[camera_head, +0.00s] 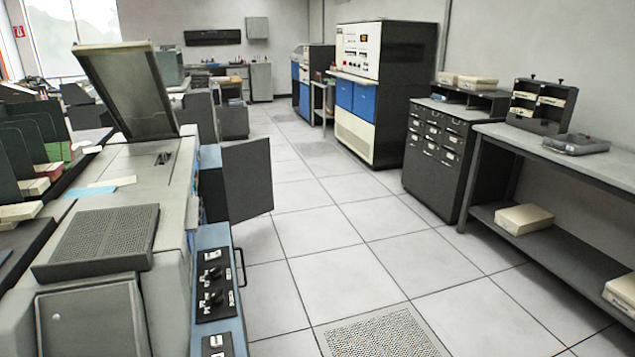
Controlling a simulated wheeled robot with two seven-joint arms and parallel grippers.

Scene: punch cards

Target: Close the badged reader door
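A card machine (140,180) fills the left foreground. A dark door (247,178) stands swung open from its right side, out over the aisle; I see no readable badge on it. A grey lid (128,88) is raised on top of the same machine. A blue front panel (212,265) with dark knobs and a handle sits nearer than the door. I cannot tell for sure which part is the badged reader door. Neither of my grippers is in view.
The tiled aisle (345,230) right of the machine is clear. A workbench (570,160) and a drawer cabinet (440,150) line the right wall. A tall blue-and-white cabinet (368,100) stands farther back. A perforated floor tile (378,335) lies in front.

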